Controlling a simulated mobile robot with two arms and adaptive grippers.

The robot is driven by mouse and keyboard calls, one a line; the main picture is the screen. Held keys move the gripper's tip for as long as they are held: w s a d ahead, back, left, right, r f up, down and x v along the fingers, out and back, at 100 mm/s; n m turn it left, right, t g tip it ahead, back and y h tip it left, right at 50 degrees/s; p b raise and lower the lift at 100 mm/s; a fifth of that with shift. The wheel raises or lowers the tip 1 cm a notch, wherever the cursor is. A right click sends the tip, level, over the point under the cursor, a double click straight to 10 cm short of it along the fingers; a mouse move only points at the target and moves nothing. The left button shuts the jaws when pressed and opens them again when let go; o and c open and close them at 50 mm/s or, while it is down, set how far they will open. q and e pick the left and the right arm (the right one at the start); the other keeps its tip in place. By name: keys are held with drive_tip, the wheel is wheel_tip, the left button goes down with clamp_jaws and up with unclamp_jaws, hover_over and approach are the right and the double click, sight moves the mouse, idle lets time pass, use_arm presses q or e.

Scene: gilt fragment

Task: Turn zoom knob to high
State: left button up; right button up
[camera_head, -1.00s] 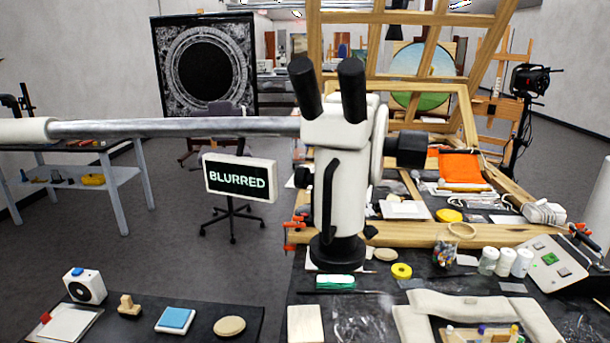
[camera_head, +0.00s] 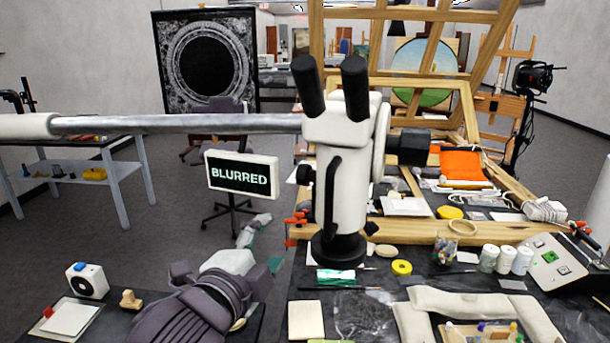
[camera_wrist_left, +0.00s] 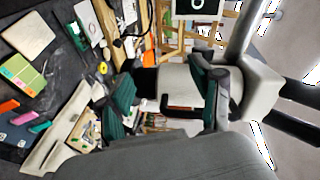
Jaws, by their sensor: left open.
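The microscope (camera_head: 345,185) has a white body, two black eyepieces and a grey boom to the left. A small black knob (camera_head: 304,174) sits on its left side, and a larger black cylinder (camera_head: 411,147) sticks out on the right. I cannot tell which is the zoom knob. A screen (camera_head: 242,173) left of the body reads "BLURRED". My left gripper (camera_head: 260,251) is open and empty, low and left of the microscope. In the left wrist view, its teal fingers (camera_wrist_left: 165,95) are spread, with the white microscope body (camera_wrist_left: 183,82) beyond them. My right gripper is not in view.
A low black table at front left holds a white device with a blue button (camera_head: 87,281) and a wooden stamp (camera_head: 130,300). The main table holds a yellow tape roll (camera_head: 402,267), white jars (camera_head: 506,259) and a cushioned frame (camera_head: 480,302). Floor is free left of the microscope.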

sight(302, 180)
use_arm(q)
wheel_tip(302, 180, up, 6)
drive_tip(key=d+m+t, duration=0.2)
drive_tip(key=m, duration=0.1)
drive_tip(key=shift+h, duration=0.4)
drive_tip(key=p+x, duration=0.3)
drive_tip(key=x, duration=0.9)
drive_tip(key=shift+w+a+f+p, duration=0.1)
drive_tip(key=shift+w+f+p, duration=0.15)
drive_tip(key=shift+p, duration=0.15)
drive_tip(key=shift+w, duration=0.45)
